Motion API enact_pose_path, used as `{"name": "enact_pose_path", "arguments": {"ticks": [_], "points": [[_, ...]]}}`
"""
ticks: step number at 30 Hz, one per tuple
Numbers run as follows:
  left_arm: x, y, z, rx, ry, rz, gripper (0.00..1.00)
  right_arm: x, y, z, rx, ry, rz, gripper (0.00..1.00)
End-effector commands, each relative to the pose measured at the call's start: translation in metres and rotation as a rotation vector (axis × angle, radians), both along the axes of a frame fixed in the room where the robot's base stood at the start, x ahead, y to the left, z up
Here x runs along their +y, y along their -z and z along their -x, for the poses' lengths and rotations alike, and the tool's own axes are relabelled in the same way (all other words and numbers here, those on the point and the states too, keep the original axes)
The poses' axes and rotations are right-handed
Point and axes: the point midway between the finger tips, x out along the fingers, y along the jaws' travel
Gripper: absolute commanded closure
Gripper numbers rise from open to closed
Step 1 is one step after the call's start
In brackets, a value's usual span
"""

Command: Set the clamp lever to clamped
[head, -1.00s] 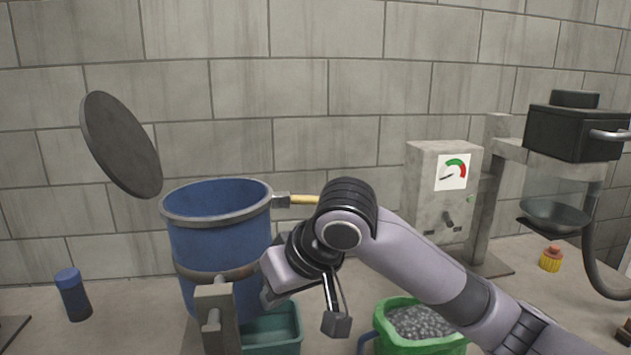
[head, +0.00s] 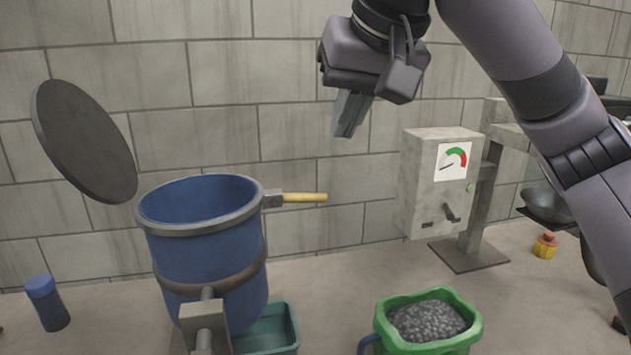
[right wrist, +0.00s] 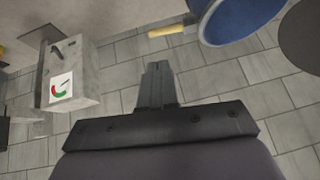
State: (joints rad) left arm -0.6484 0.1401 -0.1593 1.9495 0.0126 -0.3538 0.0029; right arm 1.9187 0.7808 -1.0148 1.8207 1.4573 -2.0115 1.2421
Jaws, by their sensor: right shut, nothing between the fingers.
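The clamp lever appears to be the yellow-handled lever (head: 305,197) fixed by a grey block at the right of the rim of the blue drum (head: 205,265). Its handle points sideways to the right, roughly level. It also shows at the top of the right wrist view (right wrist: 167,30). My right gripper (head: 346,132) is shut and empty, high in front of the wall, above and a little right of the handle and apart from it. Its closed fingers show in the right wrist view (right wrist: 158,68). My left gripper is in neither view.
The drum's round grey lid (head: 85,140) stands raised at the left. A grey box with a dial and a small dark lever (head: 440,175) is on the right. A green tub of grey pellets (head: 428,345), a teal bin (head: 272,335) and a blue bottle (head: 46,303) stand below.

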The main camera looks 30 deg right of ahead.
Motion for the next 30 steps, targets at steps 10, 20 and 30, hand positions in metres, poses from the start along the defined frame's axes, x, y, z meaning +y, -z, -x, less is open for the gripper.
{"name": "enact_pose_path", "arguments": {"ticks": [10,20,30], "points": [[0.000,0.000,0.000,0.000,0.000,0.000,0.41,0.000,0.003,-0.002,0.001,-0.002,0.000,1.00],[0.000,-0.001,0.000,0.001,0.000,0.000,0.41,0.000,0.029,-0.019,0.004,-0.004,0.000,1.00],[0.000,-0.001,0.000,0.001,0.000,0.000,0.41,-0.002,0.061,-0.041,0.003,-0.005,0.000,1.00]]}}
